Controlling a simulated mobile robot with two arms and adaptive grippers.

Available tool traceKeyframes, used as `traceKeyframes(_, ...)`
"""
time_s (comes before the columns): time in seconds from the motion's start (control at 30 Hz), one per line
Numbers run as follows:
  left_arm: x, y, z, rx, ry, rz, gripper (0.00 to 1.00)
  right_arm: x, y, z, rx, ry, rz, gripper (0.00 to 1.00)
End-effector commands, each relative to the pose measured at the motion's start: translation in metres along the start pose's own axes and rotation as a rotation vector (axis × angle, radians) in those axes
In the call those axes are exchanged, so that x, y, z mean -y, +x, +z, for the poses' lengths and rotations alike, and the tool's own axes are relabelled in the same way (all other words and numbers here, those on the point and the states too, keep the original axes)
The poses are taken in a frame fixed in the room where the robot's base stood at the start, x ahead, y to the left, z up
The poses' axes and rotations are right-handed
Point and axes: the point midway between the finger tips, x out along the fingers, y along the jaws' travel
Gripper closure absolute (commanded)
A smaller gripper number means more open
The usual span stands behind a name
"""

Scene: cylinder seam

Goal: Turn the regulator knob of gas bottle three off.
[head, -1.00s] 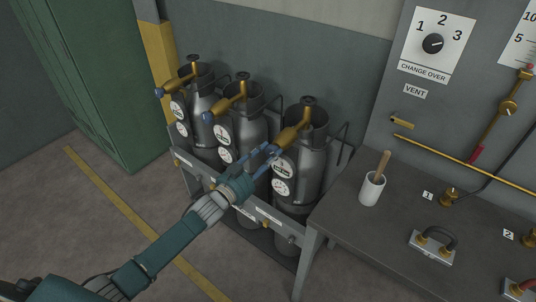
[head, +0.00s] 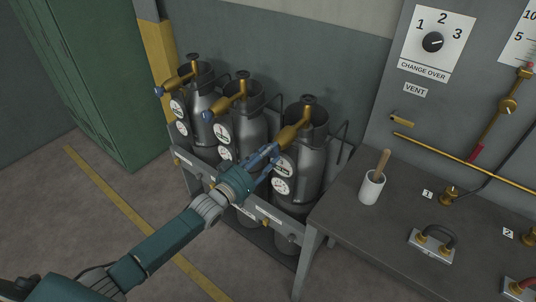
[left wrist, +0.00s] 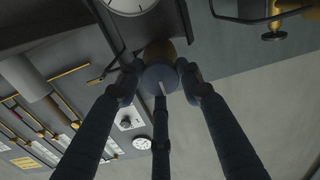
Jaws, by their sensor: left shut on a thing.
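Three grey gas bottles stand in a row in a rack. The rightmost bottle (head: 311,160) has a brass regulator (head: 291,131) and two white gauges facing me. My left gripper (head: 269,158) reaches up to the front end of this regulator. In the left wrist view its regulator knob (left wrist: 160,74) is blue with a pale line. The gripper's blue fingers (left wrist: 160,88) are shut around the knob. In the head view the fingers hide most of it. The bottle's number cannot be read. My right gripper is not in view.
The middle bottle (head: 241,138) and the left bottle (head: 202,110) stand close by with blue-knobbed regulators. The rack's front rail (head: 277,215) runs below. At right, a dark bench (head: 400,212) holds a white cup (head: 372,188) with a wooden handle. A green locker (head: 100,85) stands at left.

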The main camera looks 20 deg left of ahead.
Motion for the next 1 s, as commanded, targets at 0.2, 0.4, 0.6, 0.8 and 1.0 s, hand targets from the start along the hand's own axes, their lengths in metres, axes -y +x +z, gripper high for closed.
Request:
traceKeyframes(0.2,0.0001,0.0004,-0.0013,-0.002,-0.032,0.0,0.9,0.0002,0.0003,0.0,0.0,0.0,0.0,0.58)
traceKeyframes(0.4,0.0002,0.0005,-0.0017,-0.003,-0.036,0.0,0.9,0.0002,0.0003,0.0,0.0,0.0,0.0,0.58)
traceKeyframes(0.6,0.0003,0.0005,-0.0021,-0.004,-0.036,0.0,0.6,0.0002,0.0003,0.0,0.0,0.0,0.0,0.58)
traceKeyframes(0.8,0.0003,0.0004,-0.0016,-0.003,-0.034,0.0,0.45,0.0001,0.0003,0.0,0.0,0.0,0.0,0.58)
traceKeyframes(1.0,0.0005,-0.0018,-0.0005,-0.001,-0.034,-0.001,0.45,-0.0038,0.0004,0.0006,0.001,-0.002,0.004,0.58)
